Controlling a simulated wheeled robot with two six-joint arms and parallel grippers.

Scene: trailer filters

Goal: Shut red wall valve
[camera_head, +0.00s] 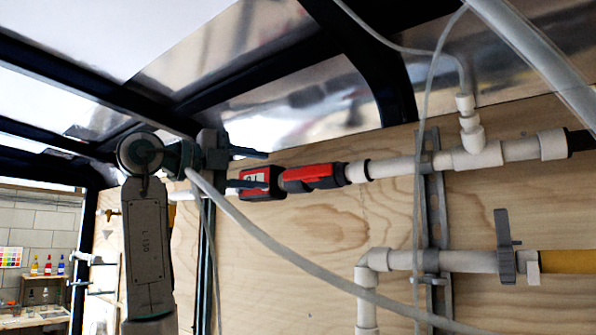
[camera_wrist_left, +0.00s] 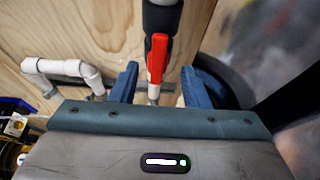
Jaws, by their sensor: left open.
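The red wall valve (camera_head: 315,176) sits on the white pipe along the plywood wall, at the middle of the head view. Its red lever looks roughly in line with the pipe. A red and black part with white marking (camera_head: 262,183) adjoins it on the left. My left gripper (camera_head: 262,169) is open, its blue fingers pointing right toward these red parts. In the left wrist view the red lever (camera_wrist_left: 157,58) shows between and beyond the fingertips of the open gripper (camera_wrist_left: 160,68). I cannot tell whether either finger touches it. My right gripper is out of view.
A lower white pipe (camera_head: 400,260) with a grey clamp-like handle (camera_head: 504,246) and a yellow section (camera_head: 566,261) runs below. A metal wall rail (camera_head: 436,205) crosses behind the pipes. Pale hoses hang in front. Bare plywood (camera_head: 300,235) lies below the valve.

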